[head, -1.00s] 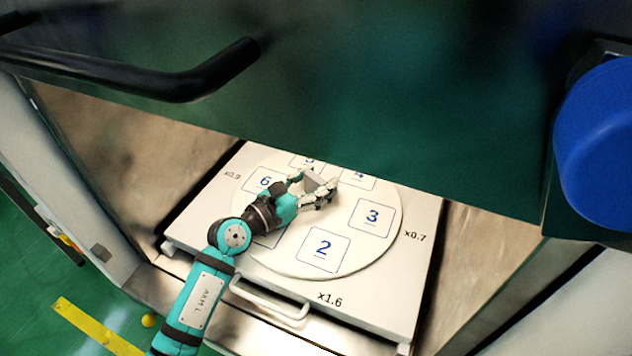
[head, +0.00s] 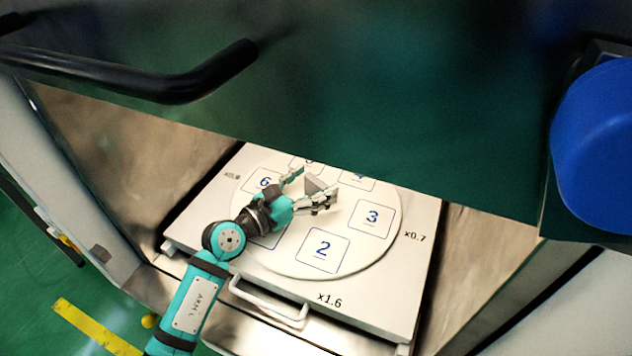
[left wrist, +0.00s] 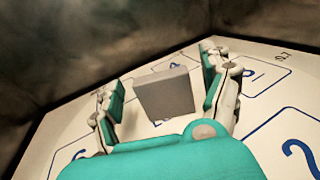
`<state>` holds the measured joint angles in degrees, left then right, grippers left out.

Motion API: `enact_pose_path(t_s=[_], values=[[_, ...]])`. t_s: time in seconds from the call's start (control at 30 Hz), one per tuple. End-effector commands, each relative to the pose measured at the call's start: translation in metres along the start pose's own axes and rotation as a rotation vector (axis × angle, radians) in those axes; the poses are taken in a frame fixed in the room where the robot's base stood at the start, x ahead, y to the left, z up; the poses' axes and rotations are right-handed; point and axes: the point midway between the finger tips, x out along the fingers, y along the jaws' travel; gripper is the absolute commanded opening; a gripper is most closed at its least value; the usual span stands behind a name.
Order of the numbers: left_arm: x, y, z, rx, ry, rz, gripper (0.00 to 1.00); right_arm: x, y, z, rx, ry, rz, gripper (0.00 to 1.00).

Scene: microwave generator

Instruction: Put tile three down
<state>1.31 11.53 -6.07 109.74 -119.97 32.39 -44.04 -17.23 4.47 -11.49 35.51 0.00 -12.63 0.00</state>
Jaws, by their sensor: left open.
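A small grey tile (head: 313,185) is on the round white plate (head: 275,262), inside the cavity and near the plate's middle. In the left wrist view the tile (left wrist: 165,94) appears as a plain grey block between the fingers, in front of a partly hidden printed square. My left gripper (head: 312,186) is open, with one finger on each side of the tile. In the left wrist view there is a gap between the tile and the left finger, and a smaller one at the right finger. My right gripper is not in view.
Numbered squares ring the plate, including 2 (head: 322,250), 3 (head: 371,217) and 6 (head: 263,181). The plate lies on a white tray (head: 419,255) with a front handle (head: 268,303). A raised green door (head: 370,110) with a black handle (head: 150,82) overhangs the cavity. Metal walls flank the tray.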

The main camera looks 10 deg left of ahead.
Motion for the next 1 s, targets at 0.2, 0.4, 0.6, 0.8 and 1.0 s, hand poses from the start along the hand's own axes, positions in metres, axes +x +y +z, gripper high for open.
enact_pose_path(t_s=[0.2, 0.4, 0.6, 0.8, 1.0], values=[[-0.050, -0.001, -0.004, 0.002, 0.006, -0.001, 0.80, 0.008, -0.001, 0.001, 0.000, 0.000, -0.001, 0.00], [-0.088, 0.000, -0.005, 0.001, 0.006, -0.001, 0.80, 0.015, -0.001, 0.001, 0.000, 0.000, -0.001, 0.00], [-0.106, -0.001, -0.002, 0.000, 0.004, -0.002, 0.80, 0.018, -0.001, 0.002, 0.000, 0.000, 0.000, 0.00], [-0.109, 0.000, -0.001, 0.001, 0.002, -0.001, 0.80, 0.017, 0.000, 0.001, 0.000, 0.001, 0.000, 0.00], [-0.109, 0.000, -0.001, 0.000, 0.002, -0.001, 0.80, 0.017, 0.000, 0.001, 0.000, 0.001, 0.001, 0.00]])
